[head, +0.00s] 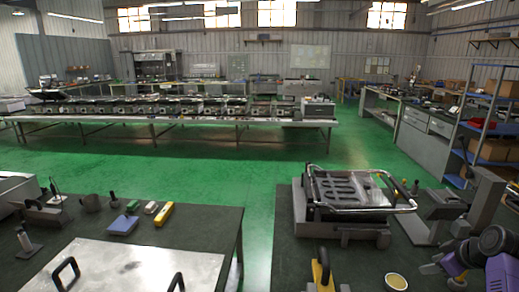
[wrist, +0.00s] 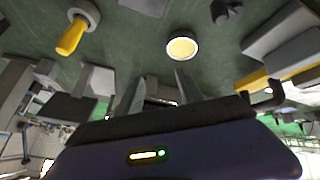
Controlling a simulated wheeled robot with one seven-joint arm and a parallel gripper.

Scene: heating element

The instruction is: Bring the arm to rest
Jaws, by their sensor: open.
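My arm (head: 492,248), purple and dark grey, is at the lower right of the head view, over the right-hand dark table (head: 300,262). My gripper (head: 438,266) reaches left from it. In the wrist view my gripper (wrist: 158,92) has its two grey fingers spread apart with nothing seen between them. A small round dish with yellow contents (head: 396,281) lies on the table near my gripper; it also shows beyond the fingers in the wrist view (wrist: 182,47).
A fixture with a silver tube frame (head: 350,192) stands at the table's back. A yellow-handled tool (head: 321,272) stands at its front, and a grey stand (head: 440,210) is near my arm. A left table (head: 200,245) holds a metal plate (head: 130,268). Green floor between the tables is clear.

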